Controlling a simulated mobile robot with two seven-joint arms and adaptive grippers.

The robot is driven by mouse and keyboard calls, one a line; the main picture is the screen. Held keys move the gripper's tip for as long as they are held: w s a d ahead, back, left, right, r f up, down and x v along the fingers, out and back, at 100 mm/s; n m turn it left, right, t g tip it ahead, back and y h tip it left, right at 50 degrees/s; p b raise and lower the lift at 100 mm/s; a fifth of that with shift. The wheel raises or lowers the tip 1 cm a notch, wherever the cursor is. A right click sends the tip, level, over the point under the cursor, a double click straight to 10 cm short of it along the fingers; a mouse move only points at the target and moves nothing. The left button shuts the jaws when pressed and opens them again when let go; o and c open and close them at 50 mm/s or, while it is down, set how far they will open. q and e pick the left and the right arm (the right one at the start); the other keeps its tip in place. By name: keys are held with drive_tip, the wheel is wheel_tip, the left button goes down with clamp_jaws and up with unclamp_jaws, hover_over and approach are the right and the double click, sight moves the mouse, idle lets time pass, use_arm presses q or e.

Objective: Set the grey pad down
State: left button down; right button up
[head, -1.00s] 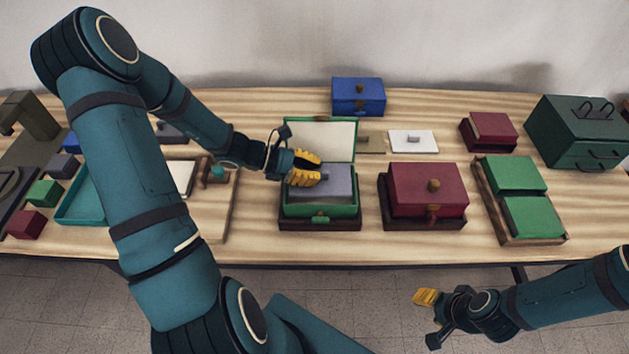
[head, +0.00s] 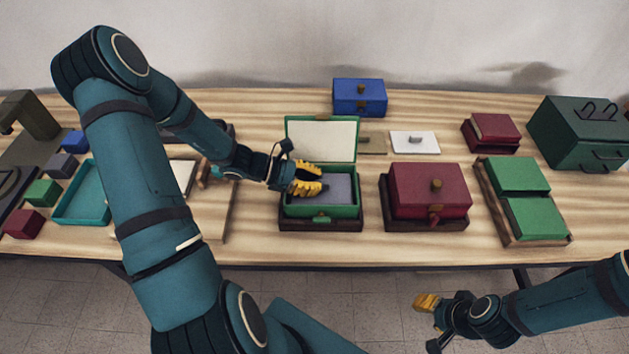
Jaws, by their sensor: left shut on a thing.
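The grey pad (head: 341,187) lies inside the open green box (head: 319,211), within its walls and roughly level. My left gripper (head: 312,178) reaches in from the left and is shut on the pad, its yellow fingers over the pad's left and middle part. The fingers hide the pad's grip point, and I cannot see whether the pad touches the box floor. The box's lid stands up at the back and shows a pale lining (head: 322,137). My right gripper (head: 427,305) hangs in front of the table at lower right, away from the box; its jaw opening is unclear.
A closed red box (head: 428,189) stands close to the right of the green box. A blue box (head: 359,95) is behind. A white pad (head: 415,142) lies behind the red box. Green pads on a wooden tray (head: 498,220) are further right.

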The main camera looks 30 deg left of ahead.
use_arm(q)
drive_tip(key=c, duration=1.1)
unclamp_jaws()
drive_tip(key=shift+s+f, duration=0.15)
drive_tip(key=shift+f, duration=0.15)
drive_tip(key=shift+r+p, duration=0.35)
drive_tip(key=v, duration=0.4)
drive_tip(key=p+v, duration=0.1)
drive_tip(key=v, duration=0.7)
drive_tip(key=shift+r+p, duration=0.3)
drive_tip(key=shift+r, duration=0.15)
